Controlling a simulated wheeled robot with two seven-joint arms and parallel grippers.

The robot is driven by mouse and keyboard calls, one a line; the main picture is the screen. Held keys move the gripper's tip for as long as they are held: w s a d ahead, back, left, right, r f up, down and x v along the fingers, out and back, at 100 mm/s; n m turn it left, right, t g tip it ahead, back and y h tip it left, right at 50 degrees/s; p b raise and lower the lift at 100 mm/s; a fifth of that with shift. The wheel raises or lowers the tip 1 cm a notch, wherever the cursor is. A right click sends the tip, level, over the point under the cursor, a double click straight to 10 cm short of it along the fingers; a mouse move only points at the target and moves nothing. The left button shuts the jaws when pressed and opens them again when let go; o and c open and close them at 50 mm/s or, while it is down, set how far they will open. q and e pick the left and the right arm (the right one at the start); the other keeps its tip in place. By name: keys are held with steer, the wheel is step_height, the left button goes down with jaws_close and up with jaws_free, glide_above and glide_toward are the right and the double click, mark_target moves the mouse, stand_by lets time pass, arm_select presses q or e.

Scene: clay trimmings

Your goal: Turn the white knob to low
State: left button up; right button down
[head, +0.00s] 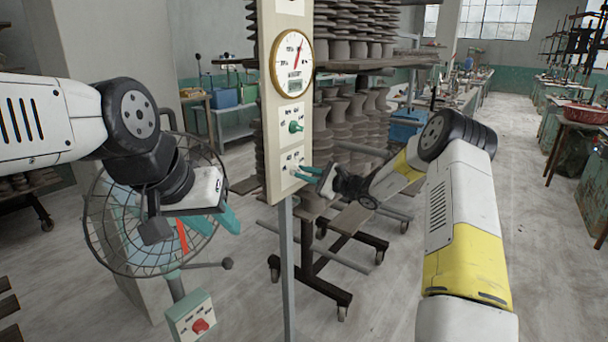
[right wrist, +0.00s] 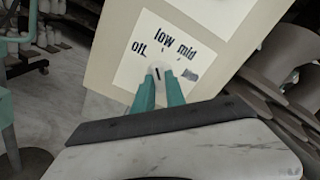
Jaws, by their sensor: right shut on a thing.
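The white knob (right wrist: 159,70) sits on a pale label plate on the upright panel (head: 272,95), below a green knob (head: 296,127). In the right wrist view, words around it read off, low and mid; a further word is partly covered. A short dark mark shows on the knob's face, but I cannot tell surely which word it points to. My right gripper (head: 300,174) is at the lower plate, its teal fingers shut on the white knob from both sides. My left gripper (head: 228,220) hangs apart at the left, in front of the wire fan; its finger gap is unclear.
A round gauge (head: 292,63) is on the panel's top. A wire-caged fan (head: 105,225) and a box with a red knob (head: 200,326) stand at left. Racks of clay pots (head: 343,120) stand close behind the panel.

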steer(key=shift+m, duration=2)
steer(key=c, duration=1.4)
jaws_free()
steer(key=v, duration=0.8)
steer(key=shift+a, duration=0.1)
